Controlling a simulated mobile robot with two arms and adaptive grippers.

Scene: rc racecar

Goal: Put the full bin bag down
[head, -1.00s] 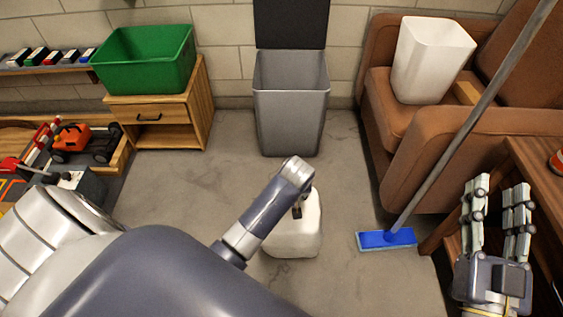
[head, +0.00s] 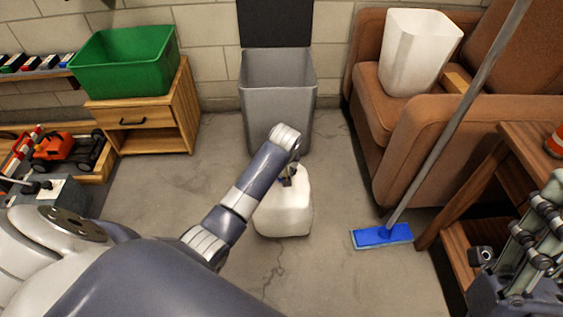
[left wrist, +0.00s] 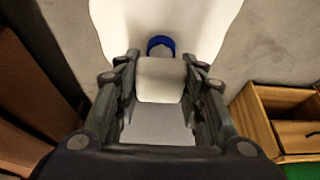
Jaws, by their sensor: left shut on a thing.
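I cannot tell whether the jug's base touches the floor. A grey bin (head: 277,95) with its dark lid raised stands just beyond, against the wall. My right gripper (head: 528,235) is at the right edge, partly cut off; its fingers look apart and empty.
A blue-headed mop (head: 382,236) stands right of the jug. A brown armchair (head: 425,145) holds a white bin (head: 415,55). A wooden table (head: 525,145) is at right. A green crate (head: 125,62) sits on a wooden cabinet (head: 160,120) at left. Bare floor (head: 200,165) surrounds the jug.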

